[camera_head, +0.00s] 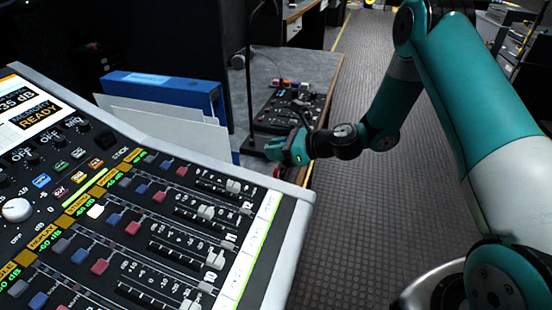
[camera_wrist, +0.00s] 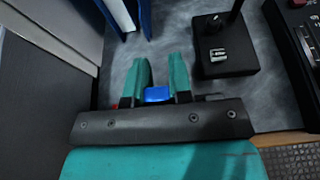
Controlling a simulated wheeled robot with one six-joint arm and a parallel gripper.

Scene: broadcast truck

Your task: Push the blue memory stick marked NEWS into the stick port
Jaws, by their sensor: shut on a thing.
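My gripper (camera_wrist: 160,75) is shut on a small blue block between its two teal fingers, which looks like the blue memory stick (camera_wrist: 157,94). Its NEWS marking cannot be read here. In the head view my gripper (camera_head: 291,152) is just beyond the right edge of the mixing console, low over the grey desk, and the stick is not clear there. On the console (camera_head: 303,190) the word STICK is printed near the far edge and the screen (camera_head: 32,115) reads MEMORY READY.
A blue binder (camera_head: 165,90) and pale sheets (camera_head: 165,122) stand behind the console. A black box with a thin stem and a small silver piece (camera_wrist: 226,68) sits right of my fingers. A small panel with knobs (camera_head: 290,105) is farther back. A bit of red shows beside my left finger.

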